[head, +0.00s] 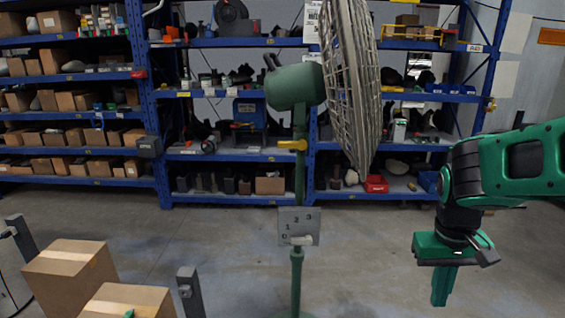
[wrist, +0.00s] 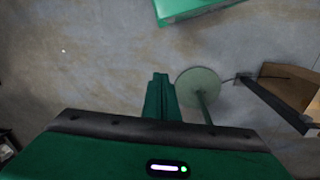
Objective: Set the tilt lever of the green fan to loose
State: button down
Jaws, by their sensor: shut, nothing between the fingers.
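The green fan stands on a pole in the middle of the head view, with a green motor housing (head: 294,87) and a grey wire cage (head: 350,80) facing right. The yellow tilt lever (head: 292,145) sits on the pole below the housing, sticking out to the left, roughly level. A grey plate with the numbers 1, 2, 3 (head: 299,226) is lower on the pole. My green gripper (head: 440,290) points down, to the right of the fan and well apart from it. Its fingers are together and empty. In the wrist view, the fingers (wrist: 159,95) are beside the fan's round base (wrist: 198,88).
Cardboard boxes (head: 70,276) stand at the lower left near a grey post (head: 190,292). Blue shelves (head: 233,42) full of goods line the back wall. The floor (head: 385,250) between the fan and my gripper is clear.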

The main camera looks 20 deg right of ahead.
jog(key=w+d+f+n+h, duration=0.3)
jog(key=w+d+f+n, duration=0.1)
jog(key=w, duration=0.2)
jog(key=w+d+r+n+t+h, duration=0.1)
jog(key=w+r+n+t+h, duration=0.1)
jog(key=w+n+h, duration=0.4)
jog(key=w+d+r+n+t+h, duration=0.1)
jog(key=w+n+t+h, duration=0.1)
jog(key=w+n, duration=0.45)
jog(key=w+a+r+n+t, duration=0.3)
jog(key=w+a+n+t, duration=0.2)
jog(key=w+a, duration=0.15)
jog(key=w+a+r+n+t, duration=0.4)
jog(key=w+a+n+t, duration=0.1)
jog(key=w+a, duration=0.15)
jog(key=w+a+r+n+t+y, duration=0.1)
jog(key=a+n+t+y, duration=0.2)
jog(key=a+n, duration=0.2)
jog(key=w+a+r+n+t+y, duration=0.1)
jog(key=w+a+n+t+y, duration=0.1)
jog(key=a+n, duration=0.4)
jog(key=a+t, duration=0.1)
jog(key=a, duration=0.4)
jog(key=shift+r+y, duration=0.25)
jog(key=shift+y, duration=0.15)
